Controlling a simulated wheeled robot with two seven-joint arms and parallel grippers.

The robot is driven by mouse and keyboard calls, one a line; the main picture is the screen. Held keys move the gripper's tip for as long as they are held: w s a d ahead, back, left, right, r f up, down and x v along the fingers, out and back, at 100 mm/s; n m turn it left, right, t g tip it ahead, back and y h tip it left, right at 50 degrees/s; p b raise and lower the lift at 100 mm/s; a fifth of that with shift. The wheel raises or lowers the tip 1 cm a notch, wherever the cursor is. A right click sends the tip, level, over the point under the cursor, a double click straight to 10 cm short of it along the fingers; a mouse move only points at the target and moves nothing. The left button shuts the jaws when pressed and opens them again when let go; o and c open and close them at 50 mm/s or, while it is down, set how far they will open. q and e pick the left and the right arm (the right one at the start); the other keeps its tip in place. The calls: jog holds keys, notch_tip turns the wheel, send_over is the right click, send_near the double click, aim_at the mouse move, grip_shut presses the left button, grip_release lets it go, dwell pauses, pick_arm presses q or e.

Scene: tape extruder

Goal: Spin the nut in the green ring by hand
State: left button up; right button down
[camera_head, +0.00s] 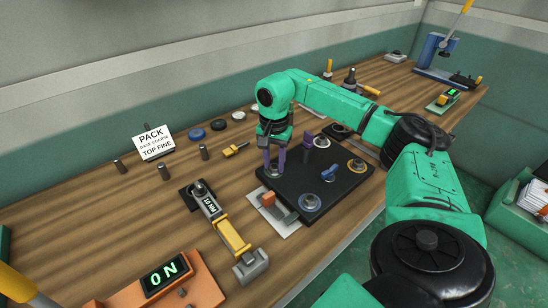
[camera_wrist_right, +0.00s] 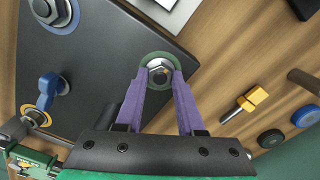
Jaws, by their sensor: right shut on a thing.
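The nut (camera_wrist_right: 159,73) is a silver hex nut inside the green ring (camera_wrist_right: 146,62) at one corner of the dark plate (camera_wrist_right: 90,60). In the right wrist view, the purple fingers of my right gripper (camera_wrist_right: 158,80) are on both sides of the nut and shut on it. In the head view my right gripper (camera_head: 274,163) points straight down at the plate's left corner (camera_head: 305,172), and it hides most of the nut. My left gripper is in neither view.
The plate also bears a blue ring (camera_head: 310,202), an orange ring (camera_head: 357,165), a white ring (camera_head: 321,141) and a blue wing handle (camera_head: 328,173). A yellow-handled tool (camera_head: 230,235) lies to the left.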

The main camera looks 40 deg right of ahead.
jog(key=m+p, duration=0.1)
jog(key=m, duration=0.1)
jog(key=shift+r+m, duration=0.15)
jog(key=shift+m, duration=0.25)
jog(key=shift+m+p, duration=0.3)
jog(key=shift+m, duration=0.7)
jog(key=shift+m, duration=0.5)
jog(key=m+p, duration=0.1)
jog(key=m, duration=0.2)
jog(key=shift+m, duration=0.4)
